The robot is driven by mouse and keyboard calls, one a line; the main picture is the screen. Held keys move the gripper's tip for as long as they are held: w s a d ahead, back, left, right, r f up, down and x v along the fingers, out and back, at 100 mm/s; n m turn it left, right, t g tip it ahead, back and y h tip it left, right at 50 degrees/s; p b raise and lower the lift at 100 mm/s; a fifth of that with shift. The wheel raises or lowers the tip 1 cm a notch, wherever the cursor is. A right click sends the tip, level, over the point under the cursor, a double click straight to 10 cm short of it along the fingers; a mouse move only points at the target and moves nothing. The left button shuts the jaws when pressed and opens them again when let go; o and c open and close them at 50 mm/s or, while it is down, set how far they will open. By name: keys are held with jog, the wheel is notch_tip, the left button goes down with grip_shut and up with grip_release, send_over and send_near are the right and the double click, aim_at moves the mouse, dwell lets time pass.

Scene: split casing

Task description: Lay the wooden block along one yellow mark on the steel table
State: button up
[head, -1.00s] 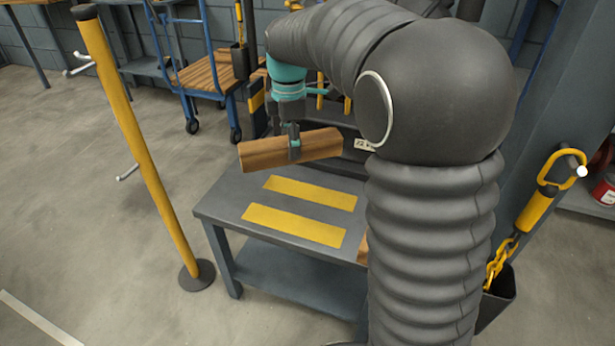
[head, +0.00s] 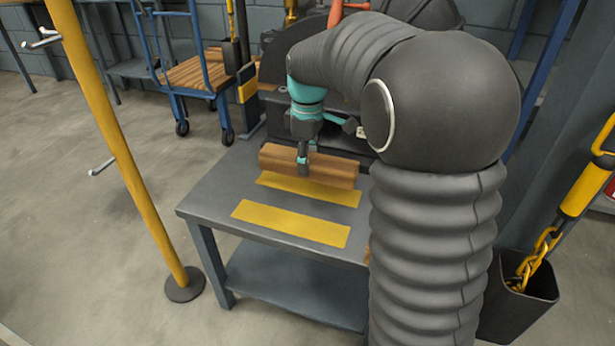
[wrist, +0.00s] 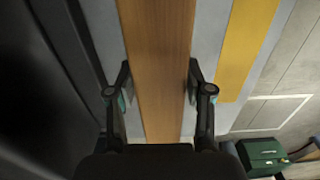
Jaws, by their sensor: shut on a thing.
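The wooden block (head: 335,171) is a long brown bar, held level across the back of the steel table (head: 208,206). My gripper (head: 303,165) is shut on its middle. In the wrist view the fingers of my gripper (wrist: 158,85) sit on both long sides of the block (wrist: 157,40). Two yellow marks lie on the table: a far mark (head: 312,191) just in front of the block and a near mark (head: 290,223). In the wrist view one yellow mark (wrist: 245,45) runs beside the block, roughly parallel, with grey table between. I cannot tell whether the block touches the table.
A yellow post (head: 130,150) on a round base stands left of the table. A blue cart (head: 200,75) with a wooden deck is behind it. Dark equipment borders the table's back. A bin with yellow chain (head: 520,290) stands at the right. The table's front left is clear.

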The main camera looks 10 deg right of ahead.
jog(key=shift+f+b, duration=0.35)
jog(key=shift+f, duration=1.65)
jog(key=shift+f, duration=0.15)
jog(key=o, duration=1.5)
jog(key=shift+c, duration=0.2)
